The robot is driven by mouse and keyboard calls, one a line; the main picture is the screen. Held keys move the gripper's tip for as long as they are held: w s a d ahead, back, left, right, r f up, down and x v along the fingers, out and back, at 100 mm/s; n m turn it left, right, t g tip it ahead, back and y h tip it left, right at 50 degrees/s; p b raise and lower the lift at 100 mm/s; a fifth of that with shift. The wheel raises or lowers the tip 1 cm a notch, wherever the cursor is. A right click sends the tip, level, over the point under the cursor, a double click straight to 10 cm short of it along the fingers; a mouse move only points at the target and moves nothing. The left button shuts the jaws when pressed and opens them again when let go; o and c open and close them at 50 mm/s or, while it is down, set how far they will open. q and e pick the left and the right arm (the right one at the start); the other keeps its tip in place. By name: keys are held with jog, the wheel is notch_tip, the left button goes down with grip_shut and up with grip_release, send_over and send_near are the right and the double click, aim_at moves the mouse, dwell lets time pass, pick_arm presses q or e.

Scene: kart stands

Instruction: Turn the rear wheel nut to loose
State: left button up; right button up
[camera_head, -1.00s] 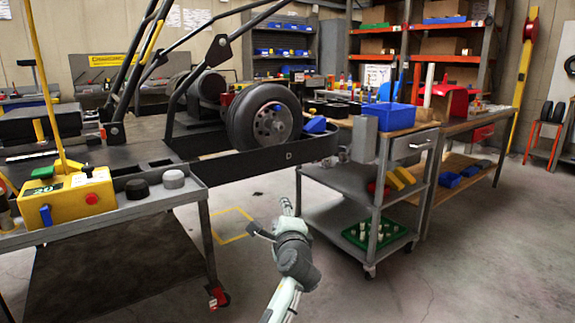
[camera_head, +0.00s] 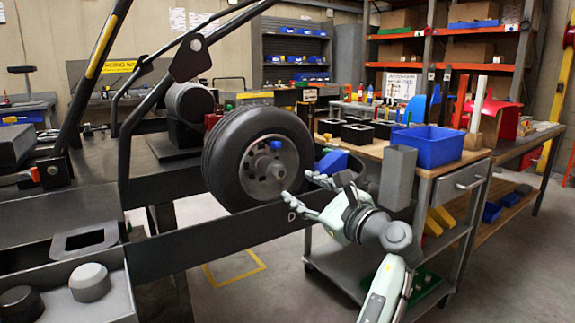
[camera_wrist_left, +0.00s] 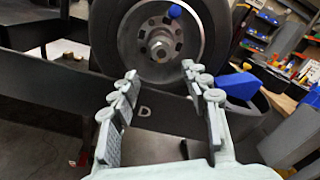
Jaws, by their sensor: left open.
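The rear wheel (camera_head: 225,160) has a black tyre and a grey metal hub with holes. It stands mounted on the kart stand and also shows in the left wrist view (camera_wrist_left: 105,30). The wheel nut (camera_wrist_left: 160,50) is the grey piece at the hub's middle; in the head view it is at the hub centre (camera_head: 277,170). A blue knob (camera_wrist_left: 174,11) sits above it. My left gripper (camera_head: 299,187) is open and empty, in front of and a little below the hub. In the left wrist view its fingers (camera_wrist_left: 159,70) spread either side below the nut, apart from it. My right gripper is not in view.
A dark stand rail (camera_head: 230,230) marked D runs below the wheel. A blue wedge-shaped piece (camera_head: 332,162) lies right of the wheel, close to my fingers. A shelved cart with a blue bin (camera_head: 428,146) stands at right. A grey tray (camera_head: 60,300) is at lower left.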

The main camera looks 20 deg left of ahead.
aim_at(281, 174)
pick_arm(q)
jog(key=shift+r+x, duration=0.1)
jog(key=shift+x, duration=1.9)
jog(key=shift+r+x, duration=0.15)
jog(key=shift+x, duration=1.85)
grip_shut()
